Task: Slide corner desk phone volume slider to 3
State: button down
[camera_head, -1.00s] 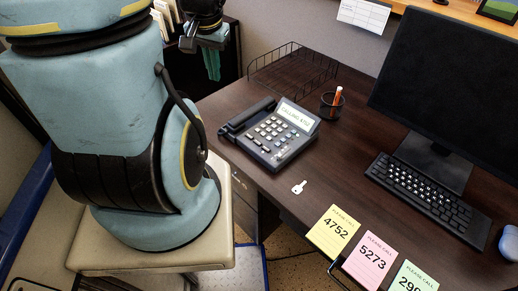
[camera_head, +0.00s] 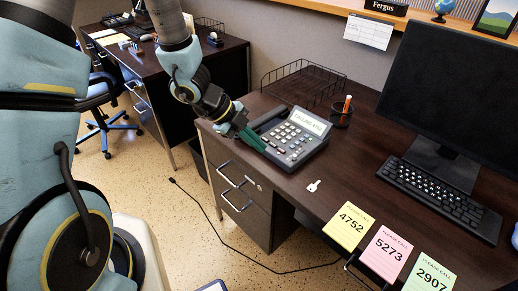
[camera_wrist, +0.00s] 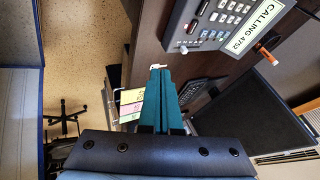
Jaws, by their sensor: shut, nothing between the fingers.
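The dark desk phone (camera_head: 312,145) sits on the corner desk, its display (camera_head: 308,121) reading "CALLING 4752". Its keypad side also shows at the top of the wrist view (camera_wrist: 199,28). There, a small pale knob (camera_wrist: 184,48), which may be the volume slider, sits near the phone's lower edge; its numbers are too small to read. My gripper (camera_head: 262,147) has green fingers, shut and empty, at the phone's left front edge. In the wrist view the fingertips (camera_wrist: 160,68) appear below and left of the phone; contact cannot be told. My arm partly hides the handset side.
A key (camera_head: 313,186) and yellow (camera_head: 347,226), pink (camera_head: 388,254) and green (camera_head: 430,275) notes lie along the front of the desk. A wire tray (camera_head: 300,78), pen cup (camera_head: 341,116), keyboard (camera_head: 428,196) and monitor (camera_head: 450,90) stand behind and right.

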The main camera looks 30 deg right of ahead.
aim_at(293, 156)
jog(key=x, duration=0.8)
jog(key=shift+d+f, duration=0.1)
jog(key=shift+f, duration=0.1)
jog(key=shift+w+d+p, duration=0.25)
jog(key=shift+d+p, duration=0.4)
jog(key=shift+d, duration=0.55)
jog(key=shift+w+d+f+p, duration=0.1)
jog(key=shift+d+p, duration=0.05)
jog(key=shift+d, duration=0.3)
jog(key=shift+w+d+f+p, duration=0.1)
jog(key=shift+d+p, duration=0.05)
jog(key=shift+d, duration=0.3)
jog(key=shift+w+d+r, duration=0.1)
jog(key=shift+w+d, duration=0.1)
jog(key=shift+d, duration=0.6)
